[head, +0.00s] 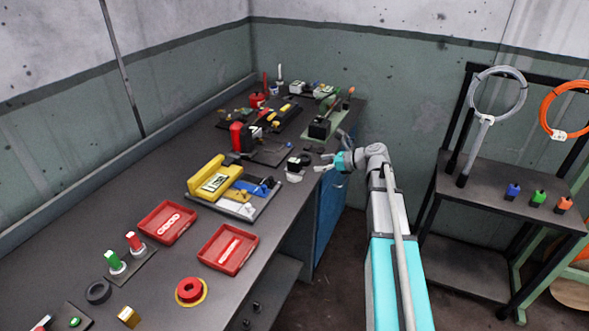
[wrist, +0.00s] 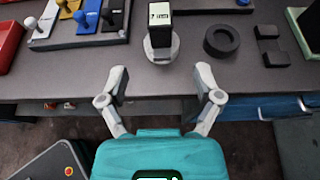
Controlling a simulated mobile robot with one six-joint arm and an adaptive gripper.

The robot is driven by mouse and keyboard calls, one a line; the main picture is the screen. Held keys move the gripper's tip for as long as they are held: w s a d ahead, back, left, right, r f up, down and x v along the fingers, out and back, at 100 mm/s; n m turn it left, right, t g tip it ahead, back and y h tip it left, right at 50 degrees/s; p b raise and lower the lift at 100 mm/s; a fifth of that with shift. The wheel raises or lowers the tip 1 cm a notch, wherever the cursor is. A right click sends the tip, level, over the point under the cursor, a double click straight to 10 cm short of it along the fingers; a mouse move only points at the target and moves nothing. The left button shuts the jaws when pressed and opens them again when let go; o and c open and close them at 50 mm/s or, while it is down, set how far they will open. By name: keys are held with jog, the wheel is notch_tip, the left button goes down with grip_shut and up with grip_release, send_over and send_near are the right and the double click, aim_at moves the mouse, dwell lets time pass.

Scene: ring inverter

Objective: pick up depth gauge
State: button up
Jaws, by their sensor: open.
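The likely depth gauge (head: 294,164) is a small black block with a lit display on a pale round metal foot. It stands upright at the bench's right edge. In the wrist view it (wrist: 159,24) is at top centre, straight ahead of my gripper. My gripper (wrist: 160,84) is open and empty, its two fingers spread wide. In the head view my gripper (head: 328,168) is just right of the gauge.
A black ring (wrist: 221,41) and a dark notched block (wrist: 270,46) lie right of the gauge. A panel with coloured levers (wrist: 80,20) stands to its left. Red trays (head: 228,248) and a yellow device (head: 208,178) are also on the bench. A shelf rack (head: 500,190) stands apart at right.

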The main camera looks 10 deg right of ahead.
aim_at(301, 165)
jog(key=b+x, duration=0.2)
jog(key=x, duration=0.5)
jog(key=shift+w+a+f+b, duration=0.15)
jog(key=shift+a+f+b, duration=0.1)
jog(key=shift+b, duration=0.1)
jog(key=shift+w, duration=0.1)
jog(key=b+x, duration=0.1)
jog(key=x, duration=0.1)
jog(key=b+x, duration=0.1)
jog(key=x, duration=0.1)
jog(key=shift+f, duration=0.35)
jog(key=shift+w+a+f, duration=0.1)
jog(key=shift+w+a, duration=0.1)
jog(key=shift+a, duration=0.15)
grip_shut()
